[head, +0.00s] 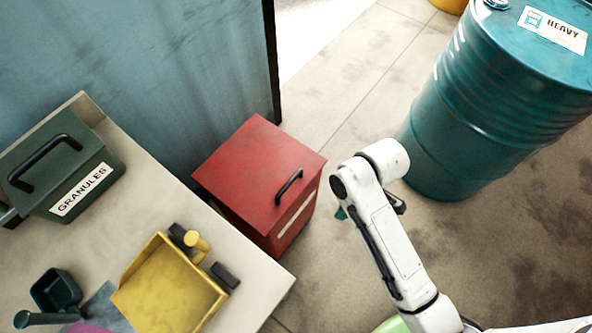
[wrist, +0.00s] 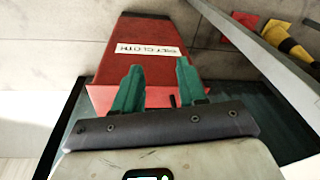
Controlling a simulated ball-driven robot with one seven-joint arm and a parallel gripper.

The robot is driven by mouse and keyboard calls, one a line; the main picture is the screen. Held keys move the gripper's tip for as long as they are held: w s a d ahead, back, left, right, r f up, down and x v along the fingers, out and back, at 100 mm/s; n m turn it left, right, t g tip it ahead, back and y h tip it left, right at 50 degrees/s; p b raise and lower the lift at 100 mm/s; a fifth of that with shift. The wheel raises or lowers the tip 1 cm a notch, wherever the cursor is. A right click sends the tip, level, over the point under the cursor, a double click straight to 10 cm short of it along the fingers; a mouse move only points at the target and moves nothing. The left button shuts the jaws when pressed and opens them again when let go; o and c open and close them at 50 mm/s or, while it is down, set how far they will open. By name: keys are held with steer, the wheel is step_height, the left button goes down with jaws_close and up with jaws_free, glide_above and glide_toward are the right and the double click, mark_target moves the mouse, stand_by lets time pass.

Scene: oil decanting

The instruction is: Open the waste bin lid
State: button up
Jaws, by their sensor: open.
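The red waste bin (head: 262,178) stands on the floor beside the table, with its flat lid shut and a black handle (head: 289,187) near the lid's right edge. In the wrist view, the bin's red labelled side (wrist: 140,30) lies beyond my fingers. My gripper (wrist: 158,66) is open, its two green fingers apart with nothing held between them. In the head view my gripper is mostly hidden behind my arm; one green fingertip (head: 340,213) shows just right of the bin. I cannot tell whether the fingers touch the bin.
The table (head: 255,275) at left holds a green granules box (head: 62,165), a yellow dustpan (head: 170,290) and a dark scoop (head: 55,290). A blue wall panel (head: 170,80) stands behind the bin. A large teal drum (head: 470,120) stands at right. Bare floor lies between drum and bin.

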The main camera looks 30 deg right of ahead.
steer(key=w+r+n+y+p, duration=0.2)
steer(key=w+n, duration=0.5)
steer(key=w, duration=0.1)
steer(key=n+y+p, duration=0.1)
steer(key=n+p, duration=0.1)
steer(key=n, duration=0.6)
glide_toward(293, 178)
steer(key=x, duration=0.8)
steer(key=shift+b, duration=0.3)
steer(key=shift+c, duration=0.3)
jaws_close()
